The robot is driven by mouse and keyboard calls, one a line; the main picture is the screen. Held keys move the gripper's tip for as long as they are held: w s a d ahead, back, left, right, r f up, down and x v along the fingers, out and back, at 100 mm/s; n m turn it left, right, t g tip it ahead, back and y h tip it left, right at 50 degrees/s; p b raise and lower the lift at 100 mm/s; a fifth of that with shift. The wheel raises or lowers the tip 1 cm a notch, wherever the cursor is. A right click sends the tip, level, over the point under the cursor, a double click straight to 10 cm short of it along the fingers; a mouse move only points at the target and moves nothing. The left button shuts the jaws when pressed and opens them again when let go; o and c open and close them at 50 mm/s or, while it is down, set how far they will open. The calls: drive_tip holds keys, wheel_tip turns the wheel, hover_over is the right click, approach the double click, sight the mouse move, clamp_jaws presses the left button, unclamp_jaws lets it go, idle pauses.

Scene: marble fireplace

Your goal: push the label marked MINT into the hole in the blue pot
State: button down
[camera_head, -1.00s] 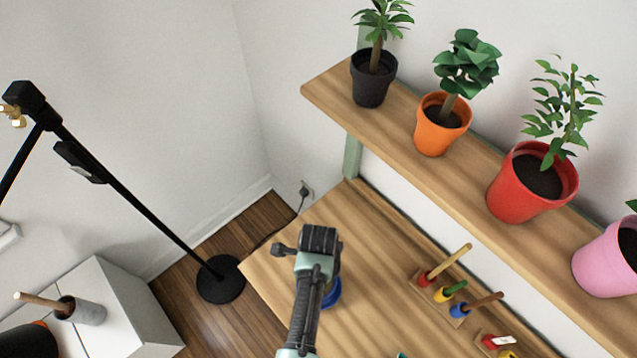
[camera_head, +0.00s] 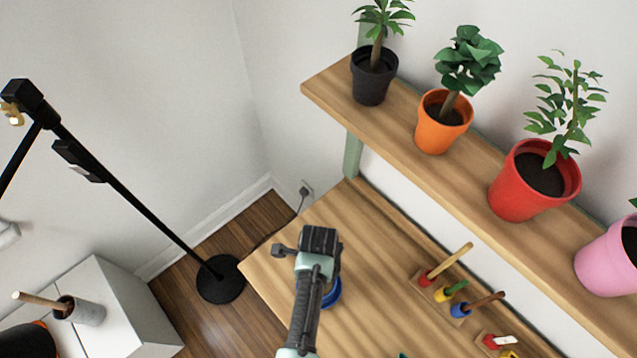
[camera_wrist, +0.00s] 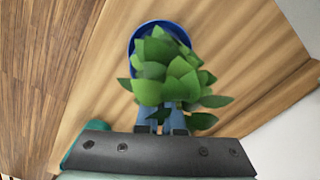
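The blue pot (camera_head: 334,293) stands on the wooden table, mostly hidden behind my arm in the head view. In the wrist view, the blue pot (camera_wrist: 135,40) shows as a rim around a leafy green plant. My gripper (camera_wrist: 161,118) is over the plant's near side, and leaves cover its fingertips. The leaves hide whether the fingers are apart or shut on something. In the head view my arm hides the fingers. I cannot see a label marked MINT or the hole in the pot.
Wooden holders with colourful handled tools (camera_head: 460,308) stand on the table's right. A shelf (camera_head: 400,120) above carries black (camera_head: 373,80), orange (camera_head: 440,130), red (camera_head: 525,190) and pink (camera_head: 608,258) pots. A black lamp stand (camera_head: 220,280) is left of the table. The table's far corner is clear.

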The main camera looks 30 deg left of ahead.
drive_tip(key=shift+f, duration=0.25)
drive_tip(key=c, duration=1)
unclamp_jaws()
drive_tip(key=shift+o, duration=0.2)
drive_tip(key=shift+r, duration=0.2)
drive_tip(key=shift+r+p, duration=2.35)
drive_tip(key=shift+p, duration=0.1)
